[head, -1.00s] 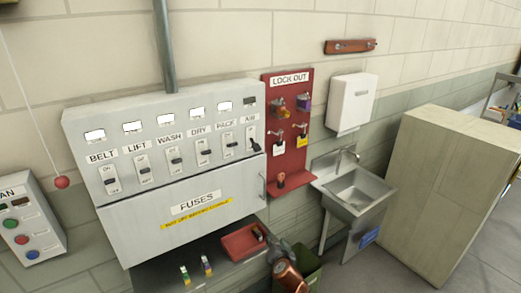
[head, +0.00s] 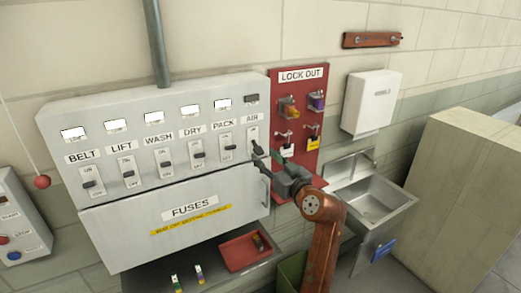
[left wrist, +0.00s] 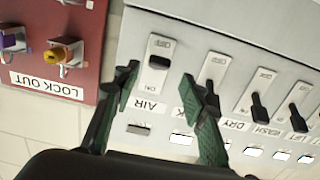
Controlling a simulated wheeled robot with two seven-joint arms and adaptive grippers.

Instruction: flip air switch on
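The air switch (head: 253,136) is the rightmost switch on the grey panel, under the AIR label. Its dark lever sits toward the lower end of its plate, partly crowded by my gripper in the head view. The air switch also shows in the left wrist view (left wrist: 158,62), where the picture is turned over. My left gripper (head: 271,160) is just in front of the panel's right side, beside the switch. In the left wrist view my left gripper (left wrist: 163,95) has its two green fingers spread apart, with nothing between them. My right gripper is not in view.
Other switches such as PACK (head: 227,147) stand close to the left. The window above AIR (head: 251,99) is dark; the others are white. A red lockout board (head: 312,85) is close on the right. A red tray (head: 235,258) lies below.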

